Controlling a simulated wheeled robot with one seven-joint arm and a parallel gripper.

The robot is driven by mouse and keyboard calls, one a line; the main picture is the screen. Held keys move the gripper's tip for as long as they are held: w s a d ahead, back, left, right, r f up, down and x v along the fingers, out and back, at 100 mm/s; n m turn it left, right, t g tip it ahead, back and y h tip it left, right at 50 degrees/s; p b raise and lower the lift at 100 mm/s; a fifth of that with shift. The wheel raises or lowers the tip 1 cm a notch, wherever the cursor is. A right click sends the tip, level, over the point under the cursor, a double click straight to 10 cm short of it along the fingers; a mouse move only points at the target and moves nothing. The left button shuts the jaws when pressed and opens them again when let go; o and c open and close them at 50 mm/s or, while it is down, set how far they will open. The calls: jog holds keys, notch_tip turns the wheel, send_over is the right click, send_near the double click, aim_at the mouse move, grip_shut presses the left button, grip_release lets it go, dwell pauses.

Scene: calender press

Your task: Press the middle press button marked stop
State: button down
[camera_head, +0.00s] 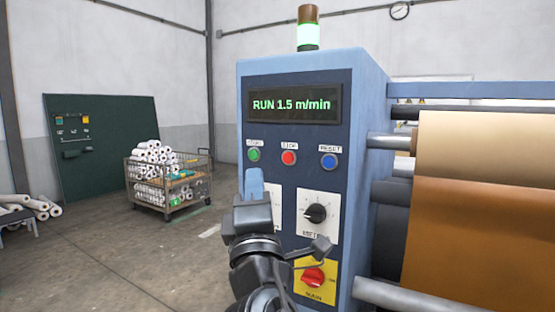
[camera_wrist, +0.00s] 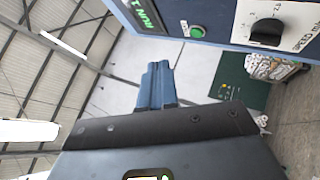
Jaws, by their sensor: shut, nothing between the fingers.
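The red middle button (camera_head: 289,157) under the label STOP is on the blue press panel (camera_head: 270,72). The green button (camera_head: 254,154) is to its left and the blue RESET button (camera_head: 328,161) to its right. My gripper (camera_head: 254,172) is shut and empty. In the head view its blue fingertips appear just below the green button, lower and left of the red one. The red button is not visible there.
The display (camera_head: 292,104) reads RUN 1.5 m/min, and the stack light (camera_head: 308,36) glows green. Rollers with brown sheet (camera_head: 480,225) are at right; a cart (camera_head: 168,182) stands behind left.

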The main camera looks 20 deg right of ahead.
aim_at(288, 158)
jog(key=shift+w+a+r+h, duration=0.1)
jog(key=shift+w+r+h, duration=0.25)
jog(key=shift+r, duration=0.25)
jog(key=shift+w+d, duration=0.85)
jog(key=shift+d, duration=0.35)
jog(key=shift+w+d, duration=0.85)
jog(key=shift+d, duration=0.35)
jog(key=shift+w+d, duration=0.85)
jog(key=shift+d, duration=0.35)
jog(key=shift+w+d, duration=0.1)
jog(key=shift+d, duration=0.05)
jog(key=shift+w+d, duration=0.15)
jog(key=shift+d, duration=0.05)
jog(key=shift+w+d, duration=0.2)
jog(key=shift+d, duration=0.1)
dwell(0.3)
jog(key=shift+s+a, duration=0.45)
jog(key=shift+a, duration=0.2)
